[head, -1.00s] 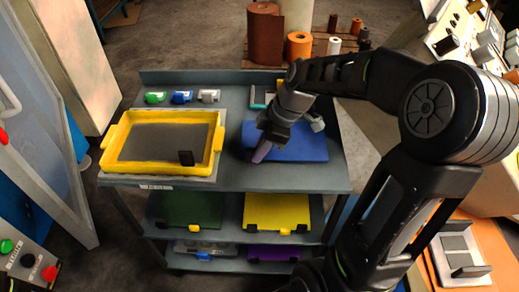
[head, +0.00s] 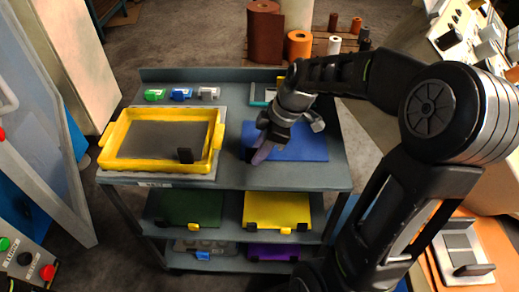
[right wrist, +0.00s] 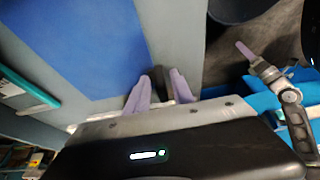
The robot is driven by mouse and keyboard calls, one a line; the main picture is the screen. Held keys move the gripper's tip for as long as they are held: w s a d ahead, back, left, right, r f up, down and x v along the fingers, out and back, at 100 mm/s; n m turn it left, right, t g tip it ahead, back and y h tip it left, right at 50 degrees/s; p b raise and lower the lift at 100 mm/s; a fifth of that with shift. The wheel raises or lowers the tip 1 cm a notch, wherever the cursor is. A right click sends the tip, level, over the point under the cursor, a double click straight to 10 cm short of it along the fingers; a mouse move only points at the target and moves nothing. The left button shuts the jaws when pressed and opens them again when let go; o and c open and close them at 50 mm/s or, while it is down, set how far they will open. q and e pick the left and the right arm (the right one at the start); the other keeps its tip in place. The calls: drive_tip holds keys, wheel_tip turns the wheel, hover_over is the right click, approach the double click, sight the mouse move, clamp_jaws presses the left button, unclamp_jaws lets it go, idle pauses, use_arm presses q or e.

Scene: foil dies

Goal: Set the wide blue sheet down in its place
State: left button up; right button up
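The wide blue sheet (head: 300,143) lies flat on the right half of the cart's top shelf. It also fills the upper left of the right wrist view (right wrist: 80,40). My right gripper (head: 257,156) is at the sheet's front left corner. In the wrist view its two purple fingers (right wrist: 159,85) stand on either side of a dark tab (right wrist: 158,76) at the sheet's edge, with little or no gap. My left gripper is outside the head view; a purple finger of it (right wrist: 243,49) shows in the wrist view, its opening unclear.
A yellow frame tray (head: 112,145) with a dark tab stands on the left half of the shelf. Small green, blue and grey items (head: 181,94) line the back. Green (head: 190,208) and yellow (head: 277,208) sheets lie on the shelf below.

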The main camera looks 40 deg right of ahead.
drive_tip(key=shift+o, duration=0.8)
drive_tip(key=v, duration=0.7)
drive_tip(key=shift+r, duration=0.35)
drive_tip(key=shift+s+d, duration=0.1)
